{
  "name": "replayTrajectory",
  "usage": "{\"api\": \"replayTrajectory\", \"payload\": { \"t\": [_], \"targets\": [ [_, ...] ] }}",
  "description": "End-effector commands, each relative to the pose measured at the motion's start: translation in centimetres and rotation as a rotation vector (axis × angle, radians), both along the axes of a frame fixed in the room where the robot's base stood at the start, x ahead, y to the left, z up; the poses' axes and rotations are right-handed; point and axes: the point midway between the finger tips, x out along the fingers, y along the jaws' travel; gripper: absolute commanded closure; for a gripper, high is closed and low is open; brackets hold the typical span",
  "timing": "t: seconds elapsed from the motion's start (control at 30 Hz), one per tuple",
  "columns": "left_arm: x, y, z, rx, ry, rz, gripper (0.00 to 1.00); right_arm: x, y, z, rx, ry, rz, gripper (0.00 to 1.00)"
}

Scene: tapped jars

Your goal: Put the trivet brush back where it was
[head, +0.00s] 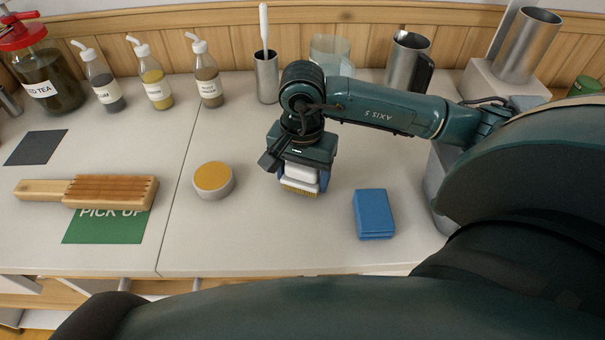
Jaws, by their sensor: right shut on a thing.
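My right gripper (300,174) points down over the middle of the counter. It is shut on a small white block-shaped brush (300,187) with a yellowish bristle strip along its lower edge. The brush's upper part is hidden between the jaws. I cannot tell whether its bristles touch the counter. My left gripper is not in view.
A blue block (374,214) lies to the right and a round tin with an orange top (213,180) to the left. A slatted wooden paddle (110,191) lies partly over the green "PICK UP" mat (105,229). Bottles and metal cups line the back. The front middle is clear.

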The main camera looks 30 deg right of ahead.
Motion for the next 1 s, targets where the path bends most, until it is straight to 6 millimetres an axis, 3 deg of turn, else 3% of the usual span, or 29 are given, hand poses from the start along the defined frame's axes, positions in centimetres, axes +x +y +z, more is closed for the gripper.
{"api": "replayTrajectory", "payload": {
  "t": [0.1, 0.43, 0.47, 0.7, 1.0],
  "targets": [
    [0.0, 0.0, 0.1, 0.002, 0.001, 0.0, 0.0, 0.0, 0.0, -1.0, 0.0, 0.0, -0.001, 0.54],
    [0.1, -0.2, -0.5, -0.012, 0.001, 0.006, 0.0, 0.0, 0.0, -1.5, 0.0, -0.001, 0.0, 0.54],
    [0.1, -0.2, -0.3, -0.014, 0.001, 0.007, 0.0, 0.0, 0.0, -1.3, 0.0, -0.001, 0.0, 0.3],
    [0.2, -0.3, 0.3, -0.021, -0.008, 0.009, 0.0, 0.0, 0.0, -1.2, -0.001, -0.001, 0.0, 0.11],
    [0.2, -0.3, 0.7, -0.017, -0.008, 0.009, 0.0, 0.0, 0.0, -0.9, -0.001, -0.001, -0.001, 0.11]
  ]
}}
